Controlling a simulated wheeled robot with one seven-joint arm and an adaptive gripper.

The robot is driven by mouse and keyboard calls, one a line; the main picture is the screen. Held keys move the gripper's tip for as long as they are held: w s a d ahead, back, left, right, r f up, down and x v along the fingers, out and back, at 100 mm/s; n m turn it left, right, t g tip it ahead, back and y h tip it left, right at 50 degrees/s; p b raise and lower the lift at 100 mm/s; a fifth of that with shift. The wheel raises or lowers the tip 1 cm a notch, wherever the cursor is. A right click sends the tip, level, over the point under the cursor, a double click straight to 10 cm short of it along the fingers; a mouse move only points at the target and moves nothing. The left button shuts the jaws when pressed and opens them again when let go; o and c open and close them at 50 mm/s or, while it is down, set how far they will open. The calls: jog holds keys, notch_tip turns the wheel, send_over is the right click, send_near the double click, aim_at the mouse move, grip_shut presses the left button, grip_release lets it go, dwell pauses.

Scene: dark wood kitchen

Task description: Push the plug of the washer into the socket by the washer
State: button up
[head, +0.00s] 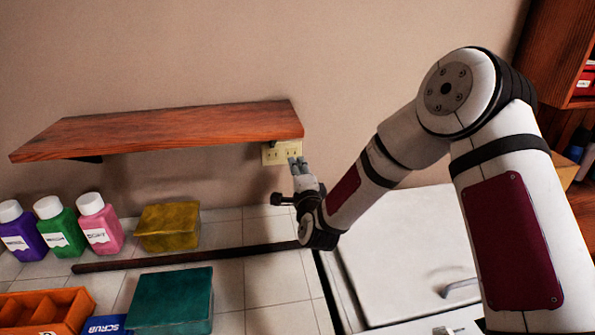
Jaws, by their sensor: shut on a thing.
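My gripper (297,163) is up at the wall, with its fingertips just in front of the cream wall socket (283,153). It is shut on the plug, which is too small and too covered by the fingers to make out. I cannot tell whether the plug touches the socket. The socket sits under the right end of a wooden shelf, and the fingers hide part of its right side. The white washer (403,245) stands at the lower right, below my arm, with a handle on its top. The plug's cord cannot be made out.
The wooden shelf (165,130) juts out just above and left of the socket. On the tiled counter are several bottles (54,230), a yellow block (168,227), a teal box (171,300), an orange tray (88,316) and a long dark bar (190,257). A wooden cabinet (560,55) stands right.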

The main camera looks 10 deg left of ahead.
aim_at(291, 153)
jog(key=shift+w+a+f+b, duration=0.1)
jog(key=shift+w+f+b, duration=0.2)
jog(key=shift+w+f, duration=0.4)
jog(key=shift+r, duration=0.2)
jog(key=shift+w, duration=0.15)
jog(key=shift+b+x, duration=1.5)
jog(key=shift+x, duration=1.25)
jog(key=shift+b, duration=0.35)
jog(key=shift+w+a+b, duration=0.15)
jog(key=shift+w+b, duration=0.2)
jog(key=shift+w, duration=0.15)
jog(key=o, duration=1.2)
jog(key=shift+c, duration=0.2)
jog(key=shift+s, duration=0.1)
